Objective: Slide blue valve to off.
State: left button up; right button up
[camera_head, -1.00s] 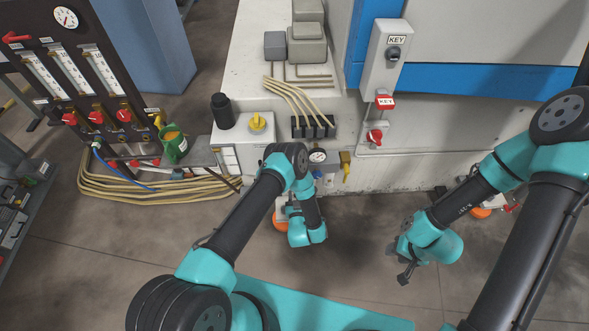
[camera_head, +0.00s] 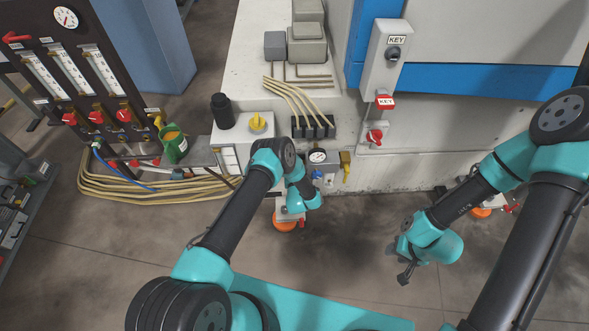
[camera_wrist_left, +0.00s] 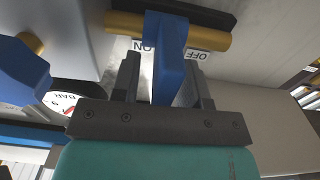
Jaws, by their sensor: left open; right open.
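In the left wrist view, the blue valve (camera_wrist_left: 168,72) is a flat upright lever on a brass bar. It stands between an upside-down ON label (camera_wrist_left: 144,46) to its left and an upside-down OFF label (camera_wrist_left: 198,54) to its right. My left gripper (camera_wrist_left: 162,66) is open, with one dark finger on each side of the lever; I cannot tell whether either finger touches it. In the head view, my left wrist hides most of this area. My right gripper (camera_head: 405,274) is open and empty above the floor, away from the machine.
In the left wrist view, another blue part (camera_wrist_left: 22,72) on a brass stem is at left. Orange round feet (camera_head: 285,222) are below. The floor between my arms is clear.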

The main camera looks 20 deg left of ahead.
pick_arm(q)
grip_shut()
dwell(0.4)
